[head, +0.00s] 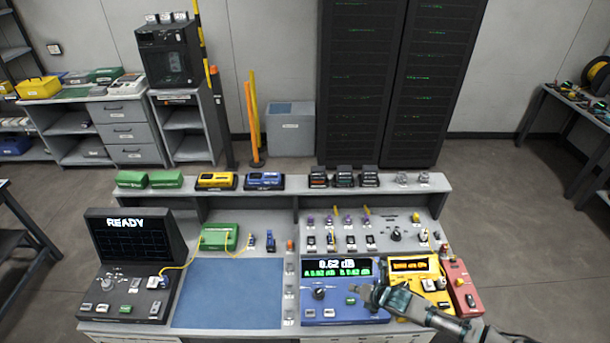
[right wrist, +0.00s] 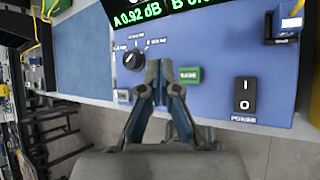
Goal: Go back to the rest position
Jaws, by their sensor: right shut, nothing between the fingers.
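My right gripper (head: 368,296) comes in from the lower right. It is over the front right part of the blue meter (head: 338,312), whose screen (head: 337,268) shows a dB reading. In the right wrist view the two fingertips (right wrist: 159,76) are together with nothing between them. They are in front of the meter's blue panel, between a black knob (right wrist: 133,60) and a green button (right wrist: 190,75). Whether they touch the panel I cannot tell. A black power switch (right wrist: 246,94) is further right. My left gripper is not in view.
The black splicer screen (head: 128,243) reads READY at left. A blue mat (head: 229,292) is bare in the middle. A yellow instrument (head: 418,272) and a red box (head: 461,290) stand right of the meter. A raised shelf (head: 300,185) runs along the back.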

